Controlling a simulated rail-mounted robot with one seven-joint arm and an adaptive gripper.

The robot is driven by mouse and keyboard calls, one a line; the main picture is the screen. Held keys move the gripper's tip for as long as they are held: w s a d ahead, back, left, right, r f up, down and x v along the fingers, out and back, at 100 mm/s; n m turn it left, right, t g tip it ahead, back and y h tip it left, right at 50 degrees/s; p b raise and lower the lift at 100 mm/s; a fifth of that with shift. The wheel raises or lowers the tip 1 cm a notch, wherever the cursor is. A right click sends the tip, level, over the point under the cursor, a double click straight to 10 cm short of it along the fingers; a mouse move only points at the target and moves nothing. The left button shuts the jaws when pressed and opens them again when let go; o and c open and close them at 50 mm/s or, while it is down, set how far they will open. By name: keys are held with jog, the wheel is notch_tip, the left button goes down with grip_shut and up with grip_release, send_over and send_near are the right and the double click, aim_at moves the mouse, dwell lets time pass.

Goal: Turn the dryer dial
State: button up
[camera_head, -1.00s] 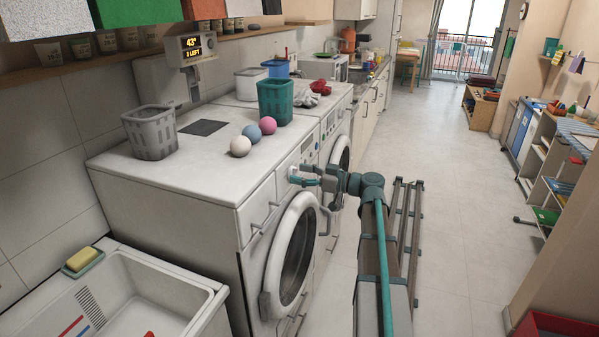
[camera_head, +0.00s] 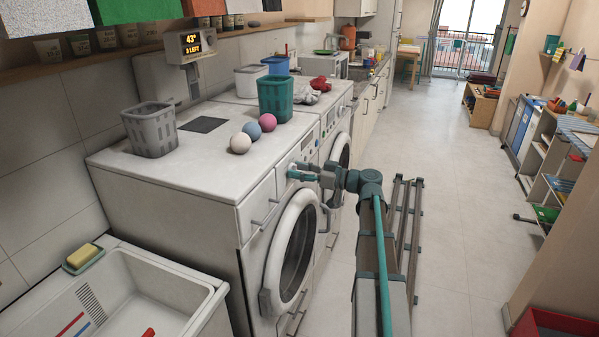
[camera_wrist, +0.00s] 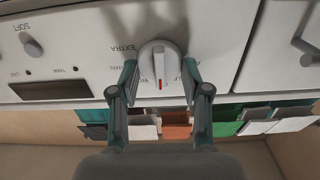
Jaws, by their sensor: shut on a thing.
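The white dial (camera_wrist: 160,60) is on the control panel, with a red mark near its lower end in the wrist view. The panel's lettering appears upside down there. My gripper (camera_wrist: 160,78) has one finger on each side of the dial and is shut on it. In the head view my gripper (camera_head: 293,174) reaches the upper front panel of the nearer white front-loading machine (camera_head: 165,212). The dial is hidden behind the fingers there. I cannot tell from the labels which dial setting is selected.
A second small knob (camera_wrist: 33,47) and a dark display (camera_wrist: 50,90) are on the panel. Three balls, a grey basket (camera_head: 150,132) and a teal basket (camera_head: 275,100) stand on the machine tops. The round door (camera_head: 293,245) is below my gripper.

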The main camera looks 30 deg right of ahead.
jog(key=shift+f, duration=0.1)
jog(key=shift+d+m+b, duration=0.15)
jog(key=shift+m+b, duration=1)
jog(key=shift+m, duration=2.55)
jog(key=o, duration=1.1)
jog(key=shift+w, duration=0.1)
jog(key=v, duration=1.2)
